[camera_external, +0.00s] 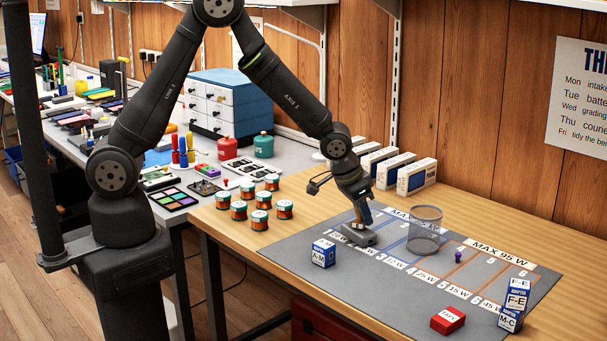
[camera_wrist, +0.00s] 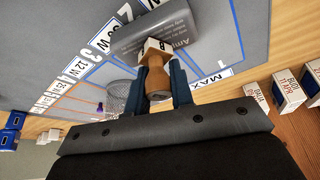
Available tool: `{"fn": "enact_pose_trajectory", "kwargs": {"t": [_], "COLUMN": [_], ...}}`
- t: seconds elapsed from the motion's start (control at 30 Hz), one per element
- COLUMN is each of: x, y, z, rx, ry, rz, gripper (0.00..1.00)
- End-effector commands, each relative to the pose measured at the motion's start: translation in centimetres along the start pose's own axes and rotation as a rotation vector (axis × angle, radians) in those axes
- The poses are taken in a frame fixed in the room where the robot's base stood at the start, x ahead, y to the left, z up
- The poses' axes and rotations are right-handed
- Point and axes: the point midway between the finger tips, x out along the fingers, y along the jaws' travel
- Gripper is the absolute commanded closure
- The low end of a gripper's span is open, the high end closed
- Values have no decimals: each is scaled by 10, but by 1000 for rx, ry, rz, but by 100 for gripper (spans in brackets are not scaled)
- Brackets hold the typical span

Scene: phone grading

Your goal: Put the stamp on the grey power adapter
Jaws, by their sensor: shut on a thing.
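The grey power adapter (camera_external: 361,236) lies on the grey mat at its back left, near the "12 W" label. It shows in the wrist view (camera_wrist: 176,24) with small print on its face. My gripper (camera_external: 361,214) is above it, pointing down. In the wrist view my gripper (camera_wrist: 156,80) is shut on the stamp's brown wooden handle (camera_wrist: 156,76), between two dark blue fingers. The stamp's pale block (camera_wrist: 154,47) is at the adapter's upper face. I cannot tell whether it touches or hovers just over it. The stamp's printing face is hidden.
A wire mesh cup (camera_external: 425,232) stands close to the right of the adapter. Several copper-coloured reels (camera_external: 260,219) stand left of the mat (camera_external: 400,300).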

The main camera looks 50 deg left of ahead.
Motion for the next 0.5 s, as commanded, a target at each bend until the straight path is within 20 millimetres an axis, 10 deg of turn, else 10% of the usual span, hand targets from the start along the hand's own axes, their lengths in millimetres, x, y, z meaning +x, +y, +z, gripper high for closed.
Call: {"fn": "enact_pose_trajectory", "kwargs": {"t": [0.13,0.17,0.23,0.5], "x": [3,2,2,2], "y": [0,0,0,0], "z": [1,1,1,1], "rx": [0,0,0,0], "ry": [-1,0,0,0], "rz": [0,0,0,0], "gripper": [100,73,59,57]}}
